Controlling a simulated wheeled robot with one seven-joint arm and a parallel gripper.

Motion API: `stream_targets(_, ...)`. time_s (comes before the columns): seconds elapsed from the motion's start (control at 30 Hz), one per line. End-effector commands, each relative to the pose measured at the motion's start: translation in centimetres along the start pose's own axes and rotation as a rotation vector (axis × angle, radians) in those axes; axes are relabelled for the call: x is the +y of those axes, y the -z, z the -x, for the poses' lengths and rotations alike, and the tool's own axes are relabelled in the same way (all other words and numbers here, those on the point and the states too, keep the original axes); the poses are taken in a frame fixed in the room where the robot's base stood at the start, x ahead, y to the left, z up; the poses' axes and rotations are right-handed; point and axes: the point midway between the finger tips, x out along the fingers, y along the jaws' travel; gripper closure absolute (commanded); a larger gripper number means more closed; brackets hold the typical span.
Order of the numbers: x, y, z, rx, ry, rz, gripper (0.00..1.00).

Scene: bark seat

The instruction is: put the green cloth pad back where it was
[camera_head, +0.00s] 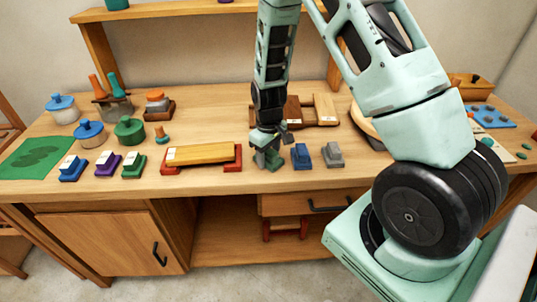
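A small dark green pad-like block (272,160) is at the front of the bench, directly below and partly hidden by my gripper (267,146). I cannot tell whether it is cloth or whether the fingers touch it. My gripper points down at it, and the finger gap is too small to make out. Another green block with a pale label (133,166) lies in the front row at left. A flat green mat (37,157) with darker patches lies at the far left of the bench.
A wooden board (201,154) on red supports stands left of my gripper. Blue (301,156) and grey (334,155) blocks stand close on its right. Pots (130,130) and tools fill the back left. My arm hides part of the right side.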

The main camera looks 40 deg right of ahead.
Motion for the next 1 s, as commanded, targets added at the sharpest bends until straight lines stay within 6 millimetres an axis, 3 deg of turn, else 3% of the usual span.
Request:
stream_targets(0.03, 0.0, 0.0, 0.0, 0.000, 0.000, 0.000, 0.37)
stream_targets(0.07, 0.0, 0.0, 0.0, 0.000, 0.000, 0.000, 0.29)
stream_targets(0.47, 0.0, 0.1, 0.7, 0.002, -0.001, 0.000, 0.29)
stream_targets(0.57, 0.0, 0.1, 1.9, 0.004, -0.002, 0.001, 0.29)
stream_targets(1.0, 0.0, 0.1, 10.2, 0.005, -0.002, 0.001, 0.29)
